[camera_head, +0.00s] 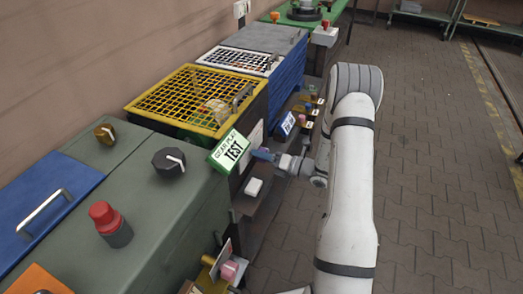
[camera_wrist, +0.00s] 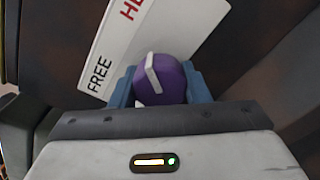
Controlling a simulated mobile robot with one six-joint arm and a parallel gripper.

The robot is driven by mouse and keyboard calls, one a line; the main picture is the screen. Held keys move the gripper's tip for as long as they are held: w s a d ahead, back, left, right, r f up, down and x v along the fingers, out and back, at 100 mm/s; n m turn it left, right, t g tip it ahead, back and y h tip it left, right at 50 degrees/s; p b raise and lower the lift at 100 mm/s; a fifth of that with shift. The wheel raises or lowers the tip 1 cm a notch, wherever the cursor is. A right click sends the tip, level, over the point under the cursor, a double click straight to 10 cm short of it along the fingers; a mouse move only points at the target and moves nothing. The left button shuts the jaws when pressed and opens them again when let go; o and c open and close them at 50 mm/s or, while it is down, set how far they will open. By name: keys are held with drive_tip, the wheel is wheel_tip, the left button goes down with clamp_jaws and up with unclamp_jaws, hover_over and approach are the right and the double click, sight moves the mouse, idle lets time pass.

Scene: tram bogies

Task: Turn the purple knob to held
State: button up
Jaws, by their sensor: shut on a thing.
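The purple knob (camera_wrist: 175,85) sits between the blue fingers of my gripper (camera_wrist: 160,78) in the wrist view, which are shut on its two sides. A white pointer bar on the knob points towards the top of the picture, tilted slightly left. Behind it is a white label plate (camera_wrist: 120,45) with FREE at its left end and a cut-off word starting HE near the top. In the head view my gripper (camera_head: 264,155) reaches left to the front of the yellow-grid unit. The knob is hidden there.
A green TEST sign (camera_head: 229,151) stands close left of my gripper. A blue-framed sign (camera_head: 285,125) is just beyond. A yellow grid (camera_head: 190,98) tops the unit. A red button (camera_head: 110,222) and black knob (camera_head: 169,162) are on the nearer cabinet. Paved floor (camera_head: 430,170) at right is clear.

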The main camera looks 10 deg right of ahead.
drive_tip(key=shift+m, duration=0.4)
drive_tip(key=o, duration=1)
drive_tip(key=shift+p, duration=0.3)
drive_tip(key=shift+v, duration=3.85)
